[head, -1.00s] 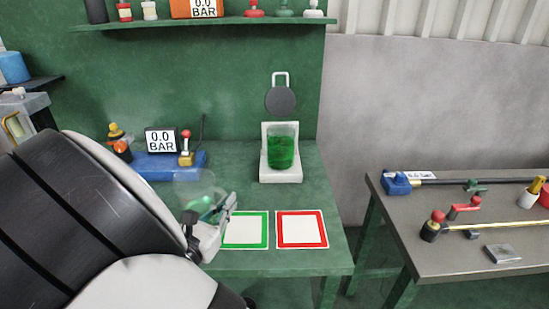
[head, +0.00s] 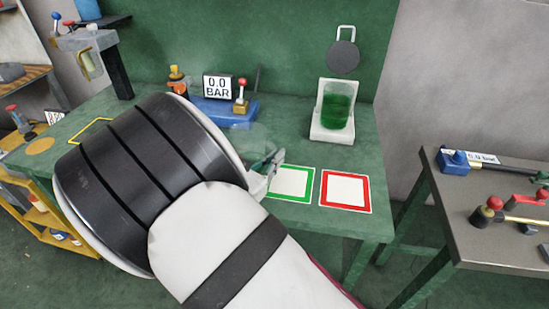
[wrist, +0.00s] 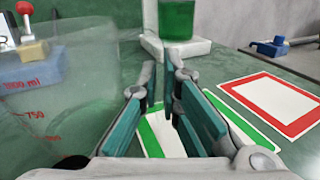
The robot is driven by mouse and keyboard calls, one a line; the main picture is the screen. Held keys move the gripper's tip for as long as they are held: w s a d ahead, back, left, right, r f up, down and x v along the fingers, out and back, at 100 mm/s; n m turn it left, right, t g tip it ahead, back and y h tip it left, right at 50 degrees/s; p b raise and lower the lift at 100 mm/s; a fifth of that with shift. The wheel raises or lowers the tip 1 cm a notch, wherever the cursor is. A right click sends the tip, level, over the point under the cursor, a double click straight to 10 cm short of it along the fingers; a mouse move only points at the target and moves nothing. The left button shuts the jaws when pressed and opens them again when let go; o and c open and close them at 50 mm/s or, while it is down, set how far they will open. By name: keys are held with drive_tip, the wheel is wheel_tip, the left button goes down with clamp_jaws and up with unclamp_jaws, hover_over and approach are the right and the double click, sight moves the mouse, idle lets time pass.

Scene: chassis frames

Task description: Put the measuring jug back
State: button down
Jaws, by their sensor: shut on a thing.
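The measuring jug (wrist: 70,95) is clear, with red marks such as 1000 ml and 750, and fills the left of the wrist view. In the head view it is a faint clear shape (head: 254,136) mostly hidden behind my arm. My gripper (wrist: 162,85) is shut on the jug; the jug stands left of the fingers in the wrist view, and the exact grip point is hard to make out. In the head view my gripper (head: 274,164) is over the green bench, beside the green-bordered mat (head: 292,184). I cannot tell whether the jug touches the bench.
A red-bordered mat (head: 345,190) lies right of the green one. Behind stands a glass of green liquid (head: 338,104) on a white stand (head: 332,134). A blue gauge unit (head: 225,112) is at the back. A yellow outline (head: 88,131) marks the bench's left. A grey table (head: 480,220) stands right.

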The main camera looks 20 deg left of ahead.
drive_tip(key=c, duration=1.8)
unclamp_jaws()
drive_tip(key=shift+f, duration=0.1)
drive_tip(key=s, duration=0.4)
drive_tip(key=s+a, duration=0.1)
drive_tip(key=s, duration=0.3)
drive_tip(key=s+a, duration=0.1)
drive_tip(key=s, duration=0.3)
drive_tip(key=shift+w+d+r, duration=0.1)
drive_tip(key=shift+r, duration=0.1)
